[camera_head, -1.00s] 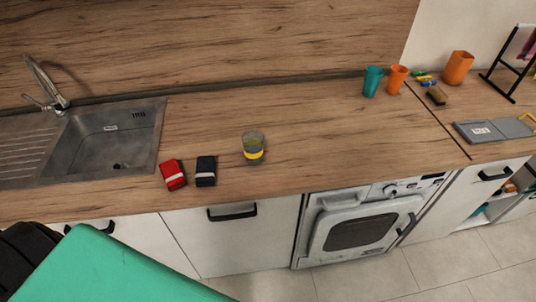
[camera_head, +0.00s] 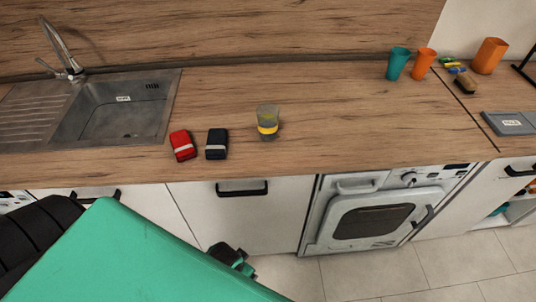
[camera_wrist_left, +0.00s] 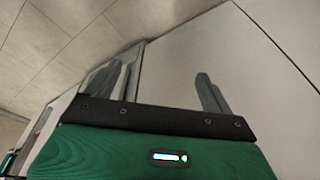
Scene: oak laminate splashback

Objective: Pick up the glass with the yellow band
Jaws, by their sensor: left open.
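The glass with the yellow band (camera_head: 267,122) stands upright on the wooden counter (camera_head: 330,118), near the middle of the head view. It is clear, and the band goes around its lower part. My left gripper (camera_wrist_left: 158,88) shows in the left wrist view with its two grey fingers apart and nothing between them. It faces the pale cabinet fronts and floor, and the glass is not in that view. In the head view my green left arm is low at the front, well apart from the glass. My right gripper is not in view.
A sink (camera_head: 122,112) is further left. A teal cup (camera_head: 397,63) and orange cup (camera_head: 424,63) stand back right. The counter between glass and cups is clear.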

